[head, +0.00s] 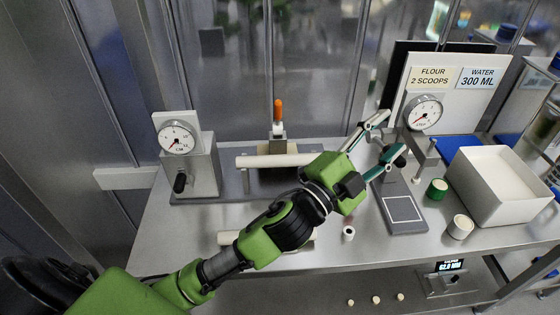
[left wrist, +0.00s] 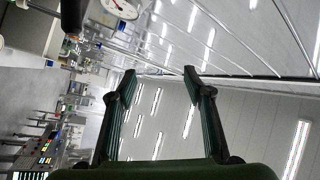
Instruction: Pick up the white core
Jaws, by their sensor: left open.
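A small white ring-like cylinder with a dark hole, which looks like the white core (head: 348,235), stands on the steel bench just right of my left forearm. A larger pale cylinder (head: 460,228) stands at the right by the white bin; I cannot tell for sure which one is named. My left gripper (head: 394,133) is open, its two fingers spread and pointing up and right, above and beyond the small cylinder and apart from it. In the left wrist view the open fingers (left wrist: 160,72) have nothing between them. My right gripper is not in view.
The steel bench (head: 165,235) carries a dial device (head: 190,155), a pale roller (head: 272,161), a grey plate with a white square (head: 403,208), a green cylinder (head: 437,189) and a white bin (head: 497,207). A sign board with another dial (head: 424,112) stands behind. Small pale pieces (head: 375,300) lie lower down.

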